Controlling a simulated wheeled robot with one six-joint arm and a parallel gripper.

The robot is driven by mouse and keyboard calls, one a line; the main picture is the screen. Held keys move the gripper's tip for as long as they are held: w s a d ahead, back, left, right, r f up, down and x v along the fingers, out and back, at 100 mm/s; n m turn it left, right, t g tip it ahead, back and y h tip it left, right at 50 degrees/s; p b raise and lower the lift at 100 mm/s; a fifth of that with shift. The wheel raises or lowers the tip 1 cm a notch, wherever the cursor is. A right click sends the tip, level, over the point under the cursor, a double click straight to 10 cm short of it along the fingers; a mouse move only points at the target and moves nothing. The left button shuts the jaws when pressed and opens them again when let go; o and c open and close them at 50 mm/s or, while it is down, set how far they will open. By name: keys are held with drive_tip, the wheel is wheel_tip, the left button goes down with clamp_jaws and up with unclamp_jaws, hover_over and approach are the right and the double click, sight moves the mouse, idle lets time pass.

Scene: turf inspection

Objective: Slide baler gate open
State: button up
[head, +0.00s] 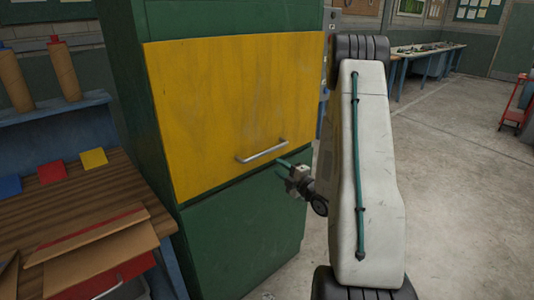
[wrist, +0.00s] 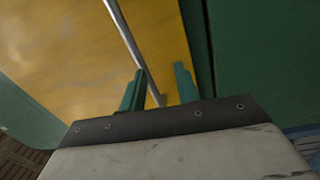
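The baler gate (head: 225,95) is a flat yellow panel on the front of a green cabinet-like body, and it covers the upper opening. A silver bar handle (head: 262,151) is fixed near its lower edge; it also shows in the wrist view (wrist: 127,38). My gripper (head: 284,165) is just below and right of the handle's right end. In the wrist view its two green fingers (wrist: 158,82) are spread apart. The handle's near end shows between them, closer to the left finger. I cannot tell whether they touch it.
The green lower panel (head: 245,225) lies below the gate. A wooden bench (head: 60,215) with cardboard and colored pieces stands at left. Open concrete floor (head: 450,200) is at right, with a workbench (head: 425,49) along the back and a red cart (head: 519,105) at the right edge.

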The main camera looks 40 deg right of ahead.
sight(267, 152)
drive_tip(key=shift+n+t, duration=0.7)
drive_tip(key=shift+n, duration=0.1)
drive_tip(key=w+r, duration=0.1)
drive_tip(key=w, duration=0.1)
drive_tip(key=w+r, duration=0.1)
drive_tip(key=w, duration=0.2)
drive_tip(key=w+r, duration=0.2)
drive_tip(key=shift+w+a, duration=0.2)
drive_tip(key=shift+c, duration=0.3)
clamp_jaws()
